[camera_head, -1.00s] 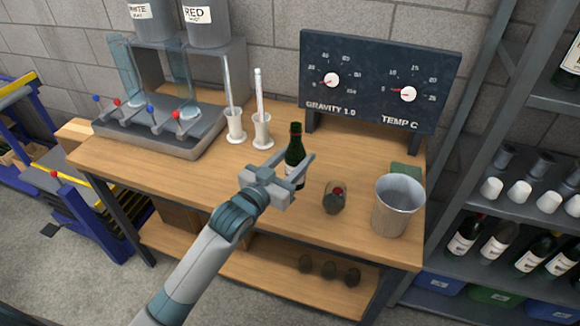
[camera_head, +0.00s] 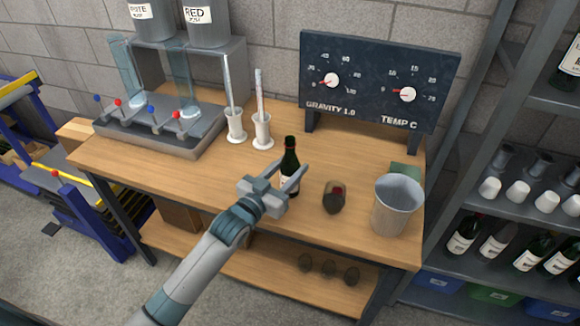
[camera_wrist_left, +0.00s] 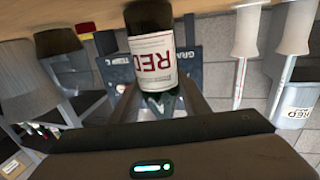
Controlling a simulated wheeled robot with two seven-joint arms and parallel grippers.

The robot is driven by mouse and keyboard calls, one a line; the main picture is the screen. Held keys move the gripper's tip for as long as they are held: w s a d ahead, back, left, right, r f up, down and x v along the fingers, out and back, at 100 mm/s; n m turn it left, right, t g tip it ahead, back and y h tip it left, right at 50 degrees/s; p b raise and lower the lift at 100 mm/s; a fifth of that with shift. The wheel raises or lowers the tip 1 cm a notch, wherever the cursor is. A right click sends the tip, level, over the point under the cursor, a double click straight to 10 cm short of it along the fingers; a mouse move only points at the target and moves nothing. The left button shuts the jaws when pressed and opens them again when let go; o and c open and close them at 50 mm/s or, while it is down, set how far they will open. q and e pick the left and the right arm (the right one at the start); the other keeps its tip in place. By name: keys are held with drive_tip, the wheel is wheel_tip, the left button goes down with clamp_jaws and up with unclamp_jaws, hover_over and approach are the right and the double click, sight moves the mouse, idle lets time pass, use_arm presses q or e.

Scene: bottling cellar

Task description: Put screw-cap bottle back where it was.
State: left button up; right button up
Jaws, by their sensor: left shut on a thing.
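In the left wrist view the bottle (camera_wrist_left: 152,50) sits between my fingers, with a white label reading RED in view. My right gripper is not in view.
A dark-tinted glass (camera_head: 334,198) stands close to the right of the bottle, with a metal bucket (camera_head: 397,205) beyond it. A gauge board (camera_head: 378,82) stands behind. White-based cylinders (camera_head: 262,130) stand at back left.

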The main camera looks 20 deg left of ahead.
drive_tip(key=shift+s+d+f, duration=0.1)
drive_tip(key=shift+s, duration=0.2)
use_arm(q)
drive_tip(key=shift+f, duration=0.2)
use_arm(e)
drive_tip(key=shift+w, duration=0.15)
use_arm(q)
drive_tip(key=o, duration=1.4)
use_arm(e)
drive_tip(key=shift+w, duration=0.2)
use_arm(q)
drive_tip(key=shift+r, duration=0.1)
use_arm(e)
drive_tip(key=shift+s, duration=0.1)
